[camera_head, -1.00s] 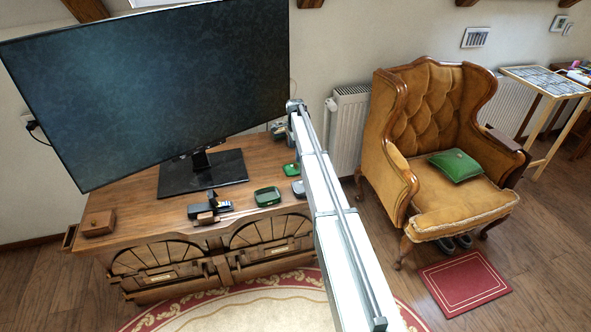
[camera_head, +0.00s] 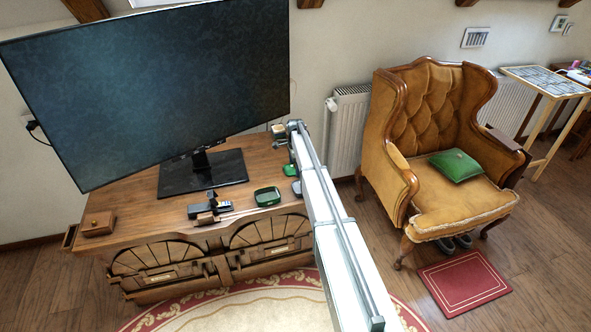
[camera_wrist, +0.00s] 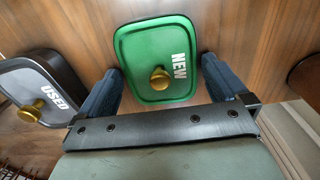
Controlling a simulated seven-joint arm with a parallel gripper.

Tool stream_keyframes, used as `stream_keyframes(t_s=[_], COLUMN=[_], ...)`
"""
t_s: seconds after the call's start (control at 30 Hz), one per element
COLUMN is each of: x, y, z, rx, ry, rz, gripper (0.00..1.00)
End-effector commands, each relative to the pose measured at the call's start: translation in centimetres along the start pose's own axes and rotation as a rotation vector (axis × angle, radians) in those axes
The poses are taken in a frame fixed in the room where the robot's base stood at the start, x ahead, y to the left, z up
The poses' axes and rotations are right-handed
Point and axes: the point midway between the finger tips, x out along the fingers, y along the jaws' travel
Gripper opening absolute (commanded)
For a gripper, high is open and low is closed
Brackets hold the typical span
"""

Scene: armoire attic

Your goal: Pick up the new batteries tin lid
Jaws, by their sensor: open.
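The new batteries tin lid is a green rounded rectangle marked "NEW" with a round gold knob. In the wrist view the lid (camera_wrist: 133,48) lies between the two dark blue fingers of my gripper (camera_wrist: 160,66), which is open and empty. The knob (camera_wrist: 158,79) is nearer the gripper's palm in the picture, and neither finger clearly touches the lid. In the head view the green lid (camera_head: 289,170) is on the dresser top, just left of my arm. My gripper's fingers cannot be made out there.
A grey lid marked "USED" (camera_wrist: 40,88) with a gold knob is left of my gripper. An open green tin (camera_head: 267,197) stands near the dresser's front edge. A black device (camera_head: 209,208), a monitor (camera_head: 150,90) and a small wooden box (camera_head: 98,224) share the dresser (camera_head: 150,215).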

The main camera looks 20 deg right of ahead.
Motion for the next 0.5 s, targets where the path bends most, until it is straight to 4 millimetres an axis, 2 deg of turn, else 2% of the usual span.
stream_keyframes(t_s=[0.07,0.43,0.5], x=[-0.03,-0.07,-0.07], y=[0.00,0.00,0.00], z=[0.00,0.01,0.01], rx=[0.000,0.000,0.000], ry=[0.000,0.000,0.000], rz=[0.000,0.000,0.000], gripper=[1.00,0.65,0.62])
